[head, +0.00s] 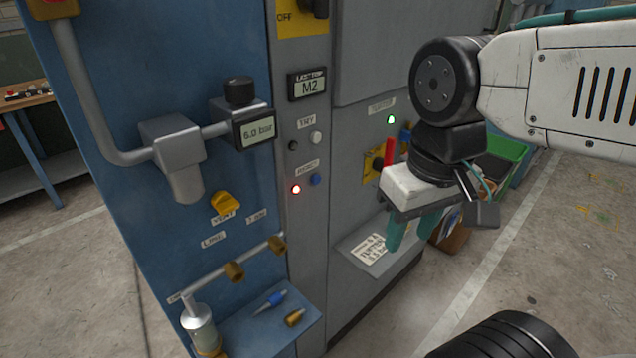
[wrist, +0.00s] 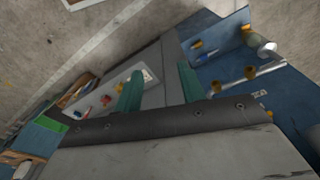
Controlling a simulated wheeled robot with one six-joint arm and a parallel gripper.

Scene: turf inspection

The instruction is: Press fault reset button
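A small blue button (head: 316,180) sits on the grey column of the cabinet (head: 309,230) in the head view, under a small label that seems to read RESET. A red lamp (head: 295,189) glows just left of it. My gripper (head: 411,236) hangs to the right of the button and lower in the picture, apart from it, with its teal fingers pointing down. The wrist view also shows my gripper (wrist: 159,90), with its fingers apart and nothing between them. The blue button cannot be made out in the wrist view.
A white button (head: 316,137) and a black one (head: 293,145) sit above. A display reads M2 (head: 308,86). A yellow-backed switch with a red handle (head: 389,152) is close to my gripper. Pipes and a gauge (head: 253,132) stick out at left.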

